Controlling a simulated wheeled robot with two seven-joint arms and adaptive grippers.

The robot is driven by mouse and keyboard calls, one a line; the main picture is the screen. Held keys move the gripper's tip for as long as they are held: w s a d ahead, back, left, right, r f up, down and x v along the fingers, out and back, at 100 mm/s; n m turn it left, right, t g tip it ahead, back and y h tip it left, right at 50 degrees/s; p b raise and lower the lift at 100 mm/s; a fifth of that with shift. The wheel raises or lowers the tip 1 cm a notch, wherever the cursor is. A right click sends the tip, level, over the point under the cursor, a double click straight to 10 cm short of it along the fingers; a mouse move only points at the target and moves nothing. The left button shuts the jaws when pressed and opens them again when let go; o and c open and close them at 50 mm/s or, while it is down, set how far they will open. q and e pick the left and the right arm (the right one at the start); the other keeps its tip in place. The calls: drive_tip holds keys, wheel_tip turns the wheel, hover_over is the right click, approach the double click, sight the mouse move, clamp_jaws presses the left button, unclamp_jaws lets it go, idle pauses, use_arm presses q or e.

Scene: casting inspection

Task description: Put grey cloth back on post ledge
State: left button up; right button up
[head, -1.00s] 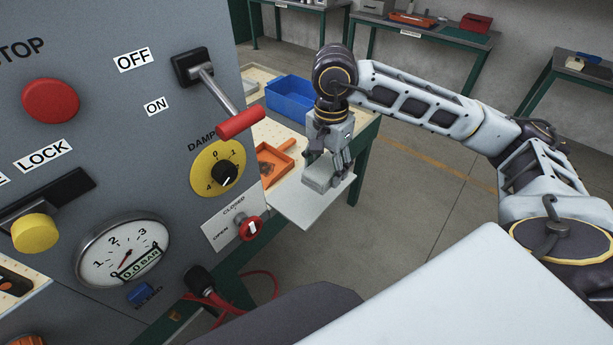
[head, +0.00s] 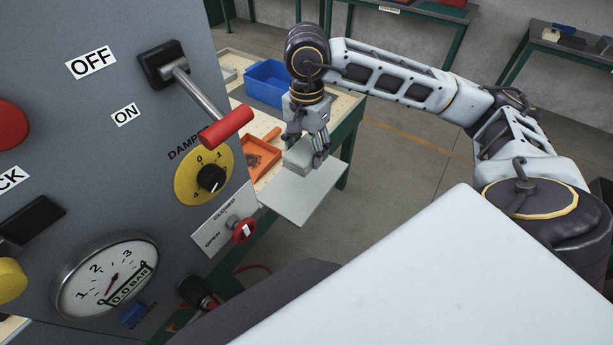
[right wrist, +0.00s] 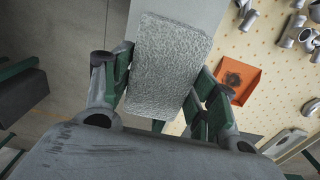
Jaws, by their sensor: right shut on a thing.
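The grey cloth (head: 297,156) is a folded, rough-textured block. It also shows in the right wrist view (right wrist: 168,65), between the green-padded fingers. My right gripper (head: 310,158) points down and is shut on the cloth; it shows in the right wrist view too (right wrist: 160,95). The post ledge (head: 303,196) is a flat light-grey plate beside the panel. The cloth is over its back part; I cannot tell whether it touches. Part of the ledge (right wrist: 195,12) shows behind the cloth in the right wrist view. My left gripper is not in view.
The grey control panel (head: 90,190) with a red-handled lever (head: 226,128) stands close on the left. Behind the ledge, a table holds a blue bin (head: 268,85) and an orange tray (head: 262,155). Metal castings (right wrist: 290,30) lie on the pegboard top. Open floor lies to the right.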

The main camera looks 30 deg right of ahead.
hover_over(307, 181)
drive_tip(key=shift+f+p, duration=0.3)
drive_tip(key=shift+f, duration=1.9)
drive_tip(key=shift+f, duration=0.1)
drive_tip(key=shift+f, duration=0.3)
wheel_tip(307, 181, down, 3)
drive_tip(key=shift+r, duration=0.1)
drive_tip(key=shift+f, duration=0.5)
drive_tip(key=shift+f, duration=0.1)
drive_tip(key=o, duration=0.9)
